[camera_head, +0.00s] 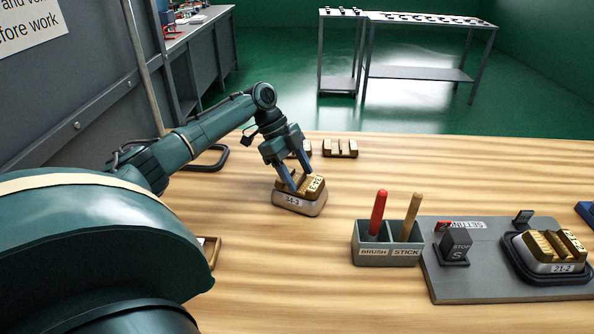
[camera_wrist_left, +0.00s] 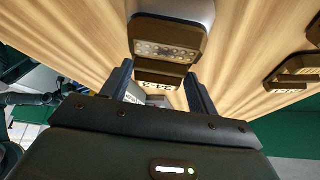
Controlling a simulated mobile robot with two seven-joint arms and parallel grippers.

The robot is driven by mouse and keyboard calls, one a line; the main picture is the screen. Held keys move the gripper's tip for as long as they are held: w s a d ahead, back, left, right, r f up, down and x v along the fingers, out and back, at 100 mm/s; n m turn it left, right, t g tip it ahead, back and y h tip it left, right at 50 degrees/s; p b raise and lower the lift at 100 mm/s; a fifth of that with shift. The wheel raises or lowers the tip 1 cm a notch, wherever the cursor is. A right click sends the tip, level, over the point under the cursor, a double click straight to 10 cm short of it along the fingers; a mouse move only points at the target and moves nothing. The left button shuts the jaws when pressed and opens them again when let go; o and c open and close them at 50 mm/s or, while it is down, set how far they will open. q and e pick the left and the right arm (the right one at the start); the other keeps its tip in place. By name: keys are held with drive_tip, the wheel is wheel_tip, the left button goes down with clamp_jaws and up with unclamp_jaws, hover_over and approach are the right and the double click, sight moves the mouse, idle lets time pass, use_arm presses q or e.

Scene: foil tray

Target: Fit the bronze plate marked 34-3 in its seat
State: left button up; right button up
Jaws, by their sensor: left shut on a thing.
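My left gripper (camera_head: 295,175) reaches down from the left and is shut on a ridged bronze plate (camera_head: 314,186). The plate is at the top of a grey block (camera_head: 300,202) whose front label looks like 34-2 or 34-3; I cannot read the last digit surely. The plate looks close on the block, but I cannot tell whether it is fully down. In the left wrist view the bronze plate (camera_wrist_left: 160,67) shows between the two fingers, with a pale rounded body (camera_wrist_left: 178,10) beyond it. My right gripper is not in view.
A grey holder (camera_head: 387,256) with a red and a wooden stick stands to the right. Another bronze piece (camera_head: 341,149) lies farther back. The table between is clear.

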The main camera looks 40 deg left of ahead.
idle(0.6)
use_arm(q)
drive_tip(key=o, duration=1.9)
drive_tip(key=shift+f, duration=0.1)
